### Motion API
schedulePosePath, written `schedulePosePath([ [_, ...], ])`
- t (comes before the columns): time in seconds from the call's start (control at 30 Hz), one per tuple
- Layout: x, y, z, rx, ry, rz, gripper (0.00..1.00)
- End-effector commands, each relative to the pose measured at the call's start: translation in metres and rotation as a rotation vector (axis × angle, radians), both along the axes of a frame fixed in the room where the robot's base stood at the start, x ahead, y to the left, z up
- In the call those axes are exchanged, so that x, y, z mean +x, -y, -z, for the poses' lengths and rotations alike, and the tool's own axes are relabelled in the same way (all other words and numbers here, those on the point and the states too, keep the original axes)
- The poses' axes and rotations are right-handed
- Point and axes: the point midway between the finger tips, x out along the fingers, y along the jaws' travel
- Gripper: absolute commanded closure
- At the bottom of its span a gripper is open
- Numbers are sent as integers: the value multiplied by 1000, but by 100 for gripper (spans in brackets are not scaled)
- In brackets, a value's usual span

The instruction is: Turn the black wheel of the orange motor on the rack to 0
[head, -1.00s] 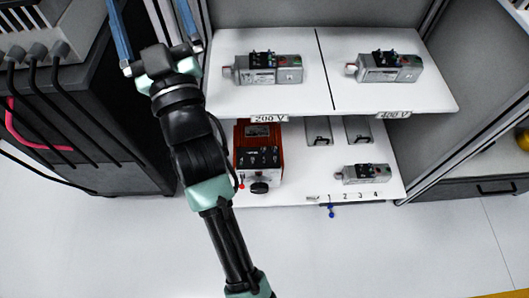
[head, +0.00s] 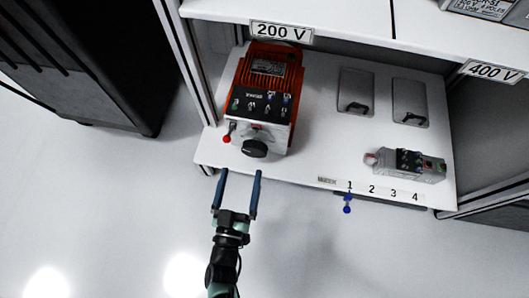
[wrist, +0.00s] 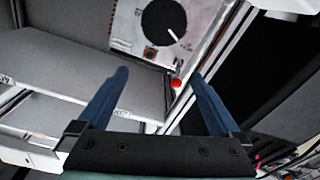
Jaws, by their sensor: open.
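The orange motor (head: 270,75) stands at the left end of the lower white shelf. Its black wheel (head: 255,148) is on the grey front face. In the wrist view the wheel (wrist: 163,20) shows at the top, with a white line pointing to its lower right; the scale marks are too small to read surely. A red-tipped lever (head: 227,138) is left of the wheel and shows as a red knob (wrist: 176,83) in the wrist view. My gripper (head: 237,175) is open and empty, in front of the shelf edge, below and apart from the wheel.
A grey device (head: 408,165) stands at the right of the lower shelf, behind numbers 1 to 4. A blue-tipped lever (head: 347,203) hangs at the front edge. The upper shelf (head: 350,20) overhangs the back. The floor in front is clear.

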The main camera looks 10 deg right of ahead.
Motion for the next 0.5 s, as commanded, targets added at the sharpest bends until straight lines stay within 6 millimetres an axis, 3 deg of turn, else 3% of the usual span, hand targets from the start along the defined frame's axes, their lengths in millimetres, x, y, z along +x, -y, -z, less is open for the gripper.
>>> schedulePosePath([
  [0.03, -13, -3, 28, -4, -21, 13, 0],
  [0.23, -33, -7, 51, -19, -51, 37, 0],
  [0.37, -24, -3, 51, -20, -48, 40, 0],
  [0.5, 0, 5, 52, -21, -46, 39, 0],
])
